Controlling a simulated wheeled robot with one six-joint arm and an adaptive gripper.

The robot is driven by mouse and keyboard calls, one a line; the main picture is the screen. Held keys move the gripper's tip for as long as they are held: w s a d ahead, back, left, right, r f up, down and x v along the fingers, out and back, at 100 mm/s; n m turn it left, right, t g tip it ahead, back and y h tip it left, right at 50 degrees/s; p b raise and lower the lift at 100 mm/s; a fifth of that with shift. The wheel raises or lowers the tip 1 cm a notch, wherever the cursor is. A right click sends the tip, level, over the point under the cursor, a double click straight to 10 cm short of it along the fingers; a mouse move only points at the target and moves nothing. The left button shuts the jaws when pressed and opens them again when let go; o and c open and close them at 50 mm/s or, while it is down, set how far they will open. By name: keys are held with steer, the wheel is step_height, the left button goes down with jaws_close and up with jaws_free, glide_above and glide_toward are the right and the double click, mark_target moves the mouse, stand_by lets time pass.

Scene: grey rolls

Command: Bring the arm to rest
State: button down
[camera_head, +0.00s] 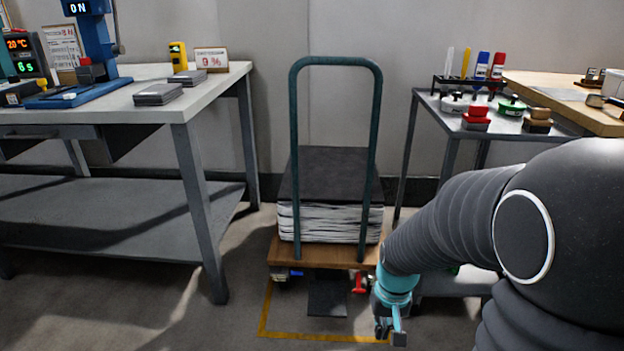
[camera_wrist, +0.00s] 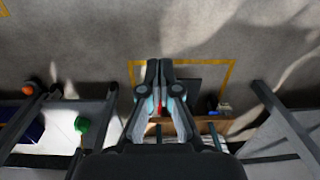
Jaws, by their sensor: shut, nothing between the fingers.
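My gripper (camera_head: 390,333) hangs low in front of the cart, at the end of my dark arm, which comes in from the right. In the wrist view my gripper (camera_wrist: 160,64) is shut, its two fingers side by side with nothing between them. It is over open floor and touches nothing that I can see.
A cart (camera_head: 280,252) with a green handle (camera_head: 293,140) carries a stack of sheets (camera_head: 325,222). A workbench (camera_head: 185,105) stands left. A grey side table (camera_head: 500,122) with stamps and a wooden bench (camera_head: 570,95) stand right. Yellow floor lines (camera_head: 320,337) edge the cart's spot.

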steer(key=s+r+t+p, duration=0.2)
steer(key=s+r, duration=0.4)
steer(key=r, duration=0.6)
steer(key=s+r+t+p, duration=0.3)
steer(key=s+r, duration=0.3)
steer(key=r, duration=0.6)
steer(key=shift+s+d+r+t, duration=0.25)
steer(key=shift+d+r+t, duration=0.05)
steer(key=shift+d+r, duration=0.05)
